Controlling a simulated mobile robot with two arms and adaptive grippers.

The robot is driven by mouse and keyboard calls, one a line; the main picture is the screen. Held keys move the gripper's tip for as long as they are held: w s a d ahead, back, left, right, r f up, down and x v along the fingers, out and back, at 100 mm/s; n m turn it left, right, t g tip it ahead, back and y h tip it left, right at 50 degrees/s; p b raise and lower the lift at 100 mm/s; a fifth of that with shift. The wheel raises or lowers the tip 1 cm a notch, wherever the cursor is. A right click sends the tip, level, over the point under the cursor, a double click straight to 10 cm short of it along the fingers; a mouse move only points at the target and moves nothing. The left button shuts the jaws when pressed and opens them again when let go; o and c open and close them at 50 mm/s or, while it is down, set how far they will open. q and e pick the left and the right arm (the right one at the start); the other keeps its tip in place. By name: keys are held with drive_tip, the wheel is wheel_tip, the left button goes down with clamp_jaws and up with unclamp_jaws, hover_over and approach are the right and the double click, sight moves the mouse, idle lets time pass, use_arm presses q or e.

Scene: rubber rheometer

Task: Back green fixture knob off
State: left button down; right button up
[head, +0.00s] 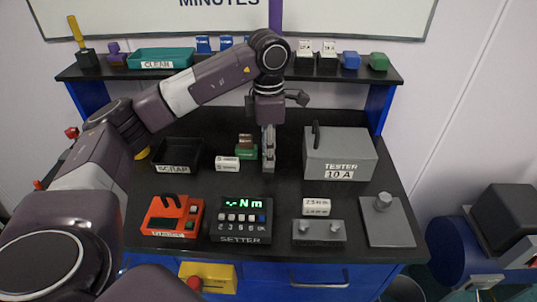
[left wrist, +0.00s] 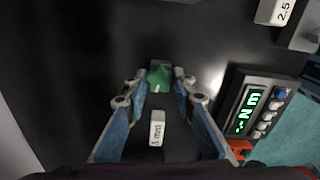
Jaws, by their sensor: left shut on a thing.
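The green fixture (head: 246,153) stands near the middle of the black bench, with a brown piece (head: 245,140) on top. In the left wrist view its green star-shaped knob (left wrist: 160,77) sits between my left fingertips. My left gripper (head: 268,167) points down at the fixture's right side in the head view; in the left wrist view (left wrist: 159,88) it is shut on the knob. The fingers hide part of the fixture. My right gripper is in neither view.
A white labelled block (head: 227,164) lies close by the fixture. A black scrap bin (head: 176,155) is to the left and the grey tester (head: 340,157) to the right. The setter (head: 241,221) and an orange device (head: 172,216) stand toward the front edge.

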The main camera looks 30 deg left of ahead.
use_arm(q)
drive_tip(key=shift+s, duration=0.1)
drive_tip(key=n, duration=0.4)
drive_tip(key=shift+f+n+p, duration=0.1)
drive_tip(key=shift+n+p, duration=0.2)
drive_tip(key=c, duration=1.8)
unclamp_jaws()
drive_tip(key=shift+o, duration=0.2)
